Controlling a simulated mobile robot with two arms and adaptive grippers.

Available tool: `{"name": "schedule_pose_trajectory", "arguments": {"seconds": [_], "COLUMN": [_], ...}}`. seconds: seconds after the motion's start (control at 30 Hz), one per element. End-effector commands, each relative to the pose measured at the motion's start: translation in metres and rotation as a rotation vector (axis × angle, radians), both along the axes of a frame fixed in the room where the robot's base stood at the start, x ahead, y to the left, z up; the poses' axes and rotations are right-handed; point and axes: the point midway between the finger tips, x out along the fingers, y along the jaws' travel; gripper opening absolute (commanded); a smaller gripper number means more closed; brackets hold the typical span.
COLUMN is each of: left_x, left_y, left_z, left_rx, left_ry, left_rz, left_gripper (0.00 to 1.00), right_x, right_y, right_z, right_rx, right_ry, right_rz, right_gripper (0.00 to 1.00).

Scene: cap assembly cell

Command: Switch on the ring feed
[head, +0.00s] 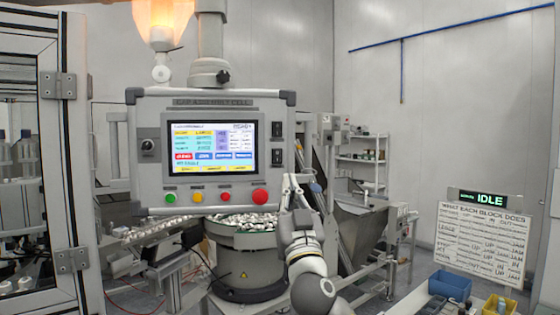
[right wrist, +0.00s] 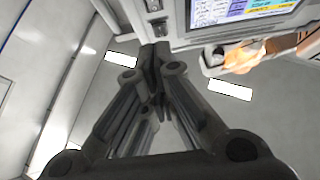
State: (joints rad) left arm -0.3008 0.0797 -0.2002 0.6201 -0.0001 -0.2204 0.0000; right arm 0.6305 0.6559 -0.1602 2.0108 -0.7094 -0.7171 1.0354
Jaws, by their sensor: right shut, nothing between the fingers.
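The control panel (head: 158,100) of the cap assembly cell hangs in the middle of the head view, with a lit screen (head: 212,146). Two dark rocker switches sit at its right side, an upper one (head: 277,129) and a lower one (head: 277,155). Their labels are too small to read. My right gripper (head: 290,180) is near the panel's lower right corner, below the switches. In the right wrist view its fingers (right wrist: 153,52) are together and empty, close to a dark switch (right wrist: 157,29); I cannot tell if they touch. My left gripper is out of view.
A knob (head: 148,147) is on the panel's left. Along the bottom are green (head: 170,198), yellow (head: 197,197) and red (head: 225,197) buttons and a large red button (head: 260,197). A bowl of parts (head: 246,222) stands below. A sign (head: 490,199) reads IDLE.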

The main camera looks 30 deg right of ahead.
Motion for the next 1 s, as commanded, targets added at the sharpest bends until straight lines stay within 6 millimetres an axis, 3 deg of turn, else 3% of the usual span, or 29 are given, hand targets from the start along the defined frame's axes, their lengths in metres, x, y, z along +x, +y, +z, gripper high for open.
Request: {"name": "schedule_pose_trajectory", "arguments": {"seconds": [0.03, 0.37, 0.6, 1.0], "left_x": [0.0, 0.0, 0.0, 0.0], "left_y": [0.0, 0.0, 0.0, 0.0], "left_z": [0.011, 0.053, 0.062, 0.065], "left_rx": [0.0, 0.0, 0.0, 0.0], "left_ry": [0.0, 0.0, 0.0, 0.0], "left_rz": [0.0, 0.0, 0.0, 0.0], "left_gripper": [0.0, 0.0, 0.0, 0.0], "right_x": [0.006, 0.058, 0.086, 0.096], "right_y": [-0.004, -0.025, -0.036, -0.04], "right_z": [0.013, 0.058, 0.049, 0.046], "right_rx": [-0.002, -0.002, 0.0, 0.0], "right_ry": [-0.001, 0.0, 0.002, 0.0], "right_rz": [-0.003, -0.005, -0.003, -0.001], "right_gripper": [0.0, 0.0, 0.0, 0.0]}}
